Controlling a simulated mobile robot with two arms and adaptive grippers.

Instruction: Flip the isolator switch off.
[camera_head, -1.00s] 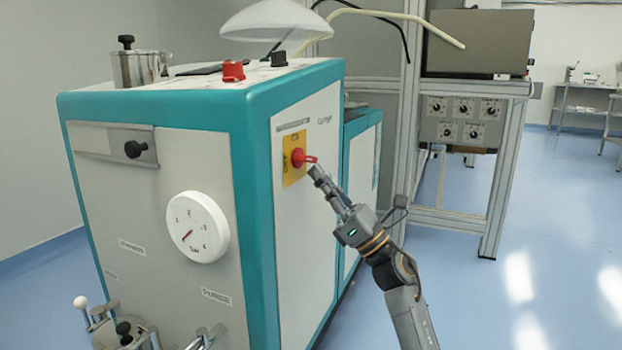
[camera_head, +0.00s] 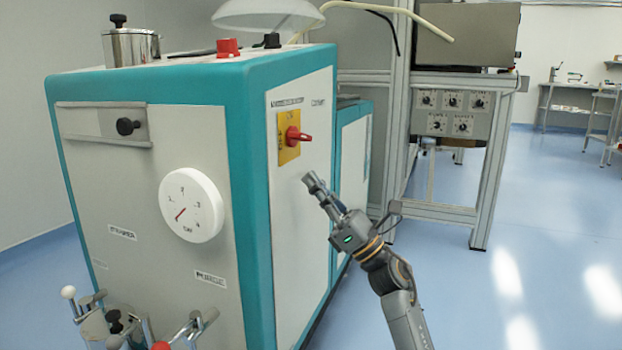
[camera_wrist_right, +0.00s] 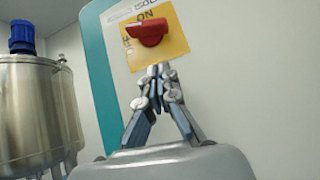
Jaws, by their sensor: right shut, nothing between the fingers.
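The isolator switch is a red rotary handle (camera_head: 297,136) on a yellow plate (camera_head: 284,153) on the side panel of the teal and white machine. In the right wrist view the red handle (camera_wrist_right: 148,32) lies about level across the yellow plate (camera_wrist_right: 172,50), which reads ON at the top and OFF at the left. My right gripper (camera_head: 309,178) is shut and empty, below the switch and apart from it in the head view. In the right wrist view its fingertips (camera_wrist_right: 158,70) show just below the plate. My left gripper is not in view.
The machine's front has a white dial (camera_head: 192,205) and a black knob (camera_head: 127,127). A metal frame (camera_head: 492,165) with a control box (camera_head: 450,112) stands behind to the right. Blue floor (camera_head: 450,300) is open at the right. A steel tank (camera_wrist_right: 35,110) shows in the wrist view.

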